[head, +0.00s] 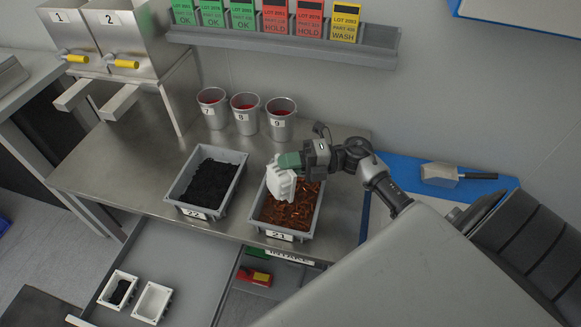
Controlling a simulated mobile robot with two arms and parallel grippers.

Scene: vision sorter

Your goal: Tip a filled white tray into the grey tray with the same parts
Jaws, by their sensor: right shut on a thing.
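My right gripper (288,161) is shut on a white tray (279,183). It holds this tray steeply tilted above the left part of grey tray 21 (258,216); its inside is hidden from this view. Grey tray 21 holds copper-brown parts. Grey tray 22 (178,183), left of it, holds black parts. In the open drawer below are a white tray with some black parts (109,296) and a white tray that looks empty (152,302). My left gripper is not in view.
Three grey cups (245,112) with red contents stand behind the grey trays. Two numbered hoppers (103,38) are at the back left. A scoop (440,174) lies on a blue mat (403,170) at the right. A card rack (290,45) hangs on the wall.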

